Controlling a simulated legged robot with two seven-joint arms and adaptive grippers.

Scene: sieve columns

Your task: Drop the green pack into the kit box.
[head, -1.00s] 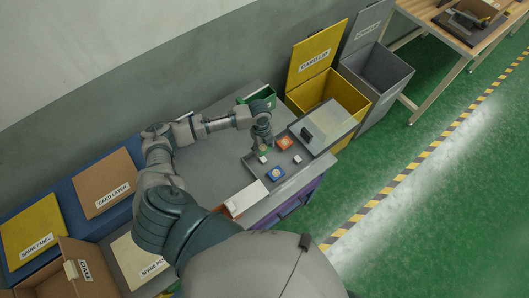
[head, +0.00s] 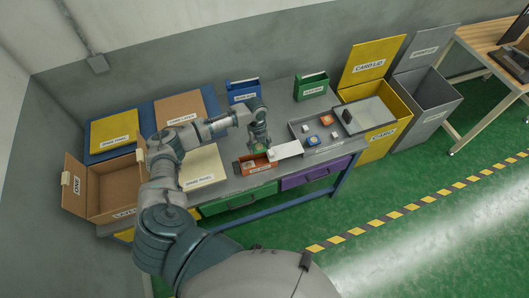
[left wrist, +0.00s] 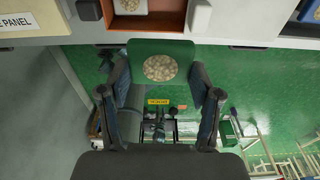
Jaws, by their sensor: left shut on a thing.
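My left gripper (head: 260,143) is shut on the green pack (head: 261,149). The left wrist view shows the green pack (left wrist: 178,50), with a round beige patch, between the two fingers (left wrist: 160,80). An open orange-red box (head: 247,168), seemingly the kit box, sits at the table's front edge. A white flap or lid (head: 287,150) is at its right. In the head view the gripper and pack are over the box's back side; their height above it is unclear. In the left wrist view a pack with a beige patch lies inside the box (left wrist: 146,24). My right gripper is out of view.
Blue (head: 243,90) and green (head: 311,86) bins stand behind. A cream panel (head: 203,167) and an open cardboard box (head: 85,205) are at the left.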

